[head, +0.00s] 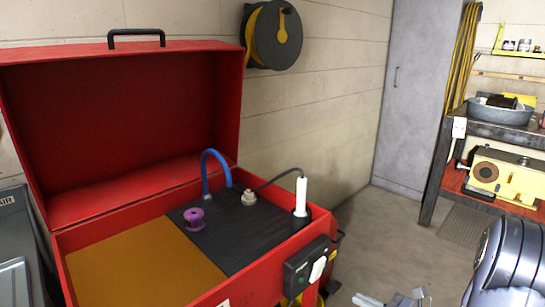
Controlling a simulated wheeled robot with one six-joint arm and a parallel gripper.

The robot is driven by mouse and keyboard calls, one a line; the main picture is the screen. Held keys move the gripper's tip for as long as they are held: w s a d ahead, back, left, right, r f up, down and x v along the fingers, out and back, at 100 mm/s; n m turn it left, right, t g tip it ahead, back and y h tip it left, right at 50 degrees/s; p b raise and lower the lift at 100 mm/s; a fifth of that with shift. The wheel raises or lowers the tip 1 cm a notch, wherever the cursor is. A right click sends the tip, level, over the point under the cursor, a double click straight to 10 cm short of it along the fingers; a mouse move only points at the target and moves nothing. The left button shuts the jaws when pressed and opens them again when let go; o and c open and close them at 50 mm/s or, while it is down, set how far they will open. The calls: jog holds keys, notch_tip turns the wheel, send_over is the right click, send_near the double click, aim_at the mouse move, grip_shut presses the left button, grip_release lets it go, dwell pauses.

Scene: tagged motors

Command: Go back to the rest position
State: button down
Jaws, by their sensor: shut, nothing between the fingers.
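A ribbed, silver and dark grey part of my arm (508,262) shows at the lower right corner. Small pale grey metal parts at the bottom edge look like the end of my gripper (392,299), mostly cut off by the frame. It is shut and holds nothing that I can see. It is low, to the right of the red toolbox (125,228) and apart from it in the picture.
The toolbox's lid is up. Its dark tray holds a purple spool (194,219), a blue hose (205,170) and a white stick-like tool (301,193). A workbench (500,132) with a yellow machine (508,174) stands at right. The floor between (375,235) is clear.

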notch_tip(320, 180, up, 8)
jog(key=n+g+h+p, duration=0.1)
jog(key=n+g+h, duration=0.2)
jog(key=n, duration=1.5)
jog(key=shift+w+d+f, duration=0.15)
jog(key=shift+d, duration=0.2)
